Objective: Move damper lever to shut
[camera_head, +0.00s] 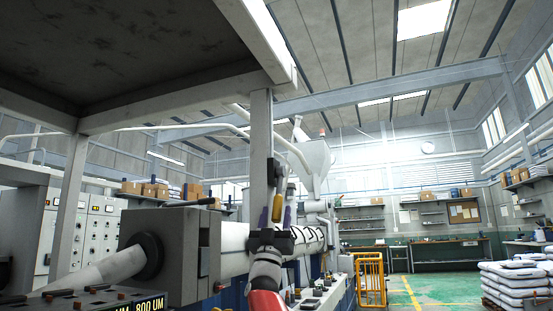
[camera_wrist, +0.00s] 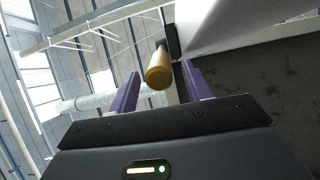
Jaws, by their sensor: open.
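The damper lever (camera_head: 276,207) shows as a yellow handle hanging below a dark bracket beside a pale upright post. It also shows in the wrist view (camera_wrist: 158,70) as a yellow, round-ended grip on a dark mount at the edge of a pale beam. My gripper (camera_head: 276,198) is open, with its purple fingers pointing up, one on each side of the handle. In the wrist view my gripper (camera_wrist: 160,70) has the handle's end between its fingertips, with a visible gap on both sides. The lever's pivot is partly hidden.
A pale post (camera_head: 261,140) and an overhead hood (camera_head: 130,50) stand close to my arm. The extruder barrel (camera_head: 235,240) runs behind my gripper. A yellow guard rail (camera_head: 371,280) and stacked white sacks (camera_head: 520,275) are at right. The green floor there has free room.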

